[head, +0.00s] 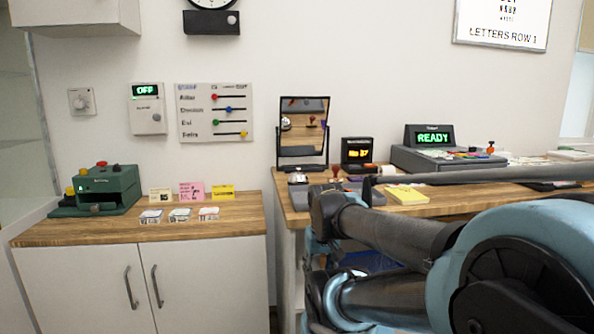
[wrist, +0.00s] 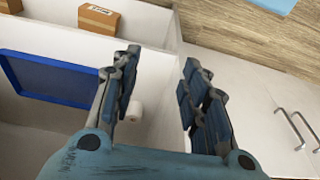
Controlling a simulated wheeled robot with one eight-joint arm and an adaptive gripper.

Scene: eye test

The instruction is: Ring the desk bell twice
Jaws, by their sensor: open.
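I cannot make out the desk bell for certain. A small silvery object (head: 298,178) sits in front of the mirror at the left end of the right wooden desk (head: 460,198), too small to identify. In the wrist view my gripper (wrist: 157,72) is open, with nothing between its two blue-grey fingers. It hangs over white-walled compartments, apart from the desk-top items. In the head view my arm crosses the front of the right desk and hides part of it.
A mirror (head: 303,130), a "No 37" display (head: 357,153), a READY machine (head: 446,148) and yellow notes (head: 406,195) are on the desk. A green machine (head: 104,188) and cards stand on the left cabinet. A blue tray (wrist: 50,78) and cardboard boxes (wrist: 99,19) lie below my gripper.

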